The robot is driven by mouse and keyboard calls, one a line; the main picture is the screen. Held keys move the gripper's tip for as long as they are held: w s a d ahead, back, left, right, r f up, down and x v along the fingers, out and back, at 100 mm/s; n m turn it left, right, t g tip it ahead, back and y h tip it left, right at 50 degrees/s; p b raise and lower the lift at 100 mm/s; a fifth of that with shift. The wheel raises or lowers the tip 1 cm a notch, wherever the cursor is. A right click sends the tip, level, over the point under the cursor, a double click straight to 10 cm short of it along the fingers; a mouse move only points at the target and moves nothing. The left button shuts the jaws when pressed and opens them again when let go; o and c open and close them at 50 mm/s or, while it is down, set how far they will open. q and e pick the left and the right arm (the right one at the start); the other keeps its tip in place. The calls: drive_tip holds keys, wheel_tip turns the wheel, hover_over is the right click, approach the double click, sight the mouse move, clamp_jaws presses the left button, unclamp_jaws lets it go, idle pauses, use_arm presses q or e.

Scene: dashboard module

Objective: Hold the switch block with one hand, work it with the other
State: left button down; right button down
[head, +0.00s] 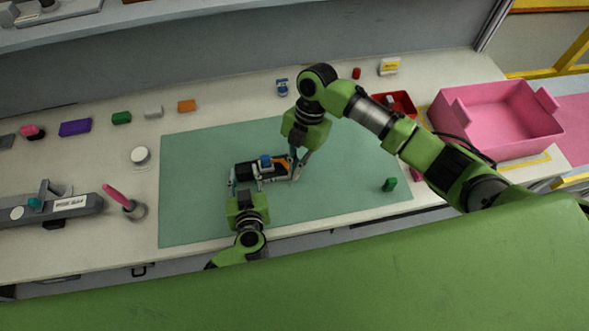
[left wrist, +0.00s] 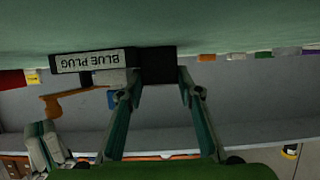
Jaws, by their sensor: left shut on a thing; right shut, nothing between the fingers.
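The switch block (head: 243,171) is a dark block on the green mat, with a blue part (head: 265,161) on top and an orange lever (head: 282,162) at its right end. In the left wrist view the block (left wrist: 155,64) shows a white label reading "BLUE PLUG" upside down, and the orange lever (left wrist: 66,101). My left gripper (head: 247,184) is shut on the near side of the block, towards its left end. My right gripper (head: 296,175) is shut and empty beside the lever end; whether it touches the lever cannot be told.
The green mat (head: 200,215) is mostly clear around the block. A green piece (head: 389,184) lies at its right. A pink bin (head: 510,122) and red tray (head: 405,103) stand at the right. A grey fixture (head: 75,207) and pink-handled tool (head: 117,196) are at the left. Small coloured blocks line the back.

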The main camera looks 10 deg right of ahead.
sight(283, 165)
drive_tip(key=v, duration=0.9)
drive_tip(key=shift+r, duration=0.2)
drive_tip(key=c, duration=2.1)
unclamp_jaws()
drive_tip(key=f+m+t+h, duration=0.1)
drive_tip(key=f+m, duration=0.2)
drive_tip(key=m, duration=0.3)
drive_tip(key=a+f+m+t, duration=0.1)
drive_tip(key=f+m, duration=0.3)
drive_tip(key=m, duration=0.1)
drive_tip(key=a+f+m+h, duration=0.1)
drive_tip(key=f+m, duration=0.2)
drive_tip(key=m, duration=0.3)
drive_tip(key=shift+a+f+m+t+h, duration=0.2)
drive_tip(key=shift+m+t+h, duration=0.1)
drive_tip(key=shift+t, duration=0.1)
drive_tip(key=shift+d, duration=0.1)
clamp_jaws()
